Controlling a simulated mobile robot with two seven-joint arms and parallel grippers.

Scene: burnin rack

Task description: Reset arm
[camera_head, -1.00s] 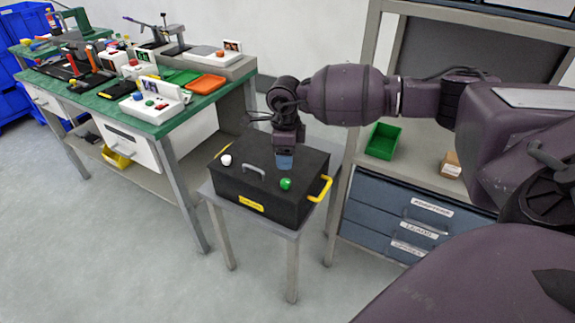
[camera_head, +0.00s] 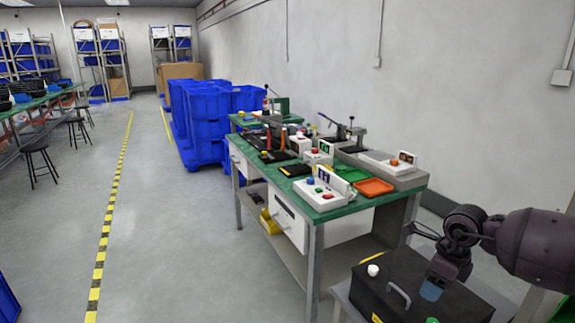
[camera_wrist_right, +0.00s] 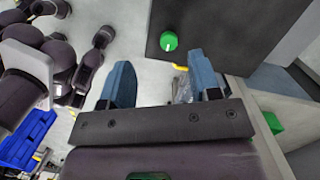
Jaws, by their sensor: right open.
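My right arm comes in from the right in the head view. Its gripper (camera_head: 432,291) shows above the black box (camera_head: 372,293), which has a grey handle, a white knob (camera_head: 373,270) and a green knob (camera_head: 432,320). In the right wrist view the two blue fingers of the right gripper (camera_wrist_right: 158,85) stand apart with nothing held between them. The black box (camera_wrist_right: 225,25) and its green knob (camera_wrist_right: 168,41) lie beyond the fingertips there. My left gripper is not seen in the head view.
A green-topped workbench (camera_head: 335,213) with control boxes, an orange tray (camera_head: 374,187) and tools stands left of the black box. Blue crates (camera_head: 205,110) are stacked behind it. The floor (camera_head: 180,250) to the left is open, with a yellow-black stripe (camera_head: 105,220).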

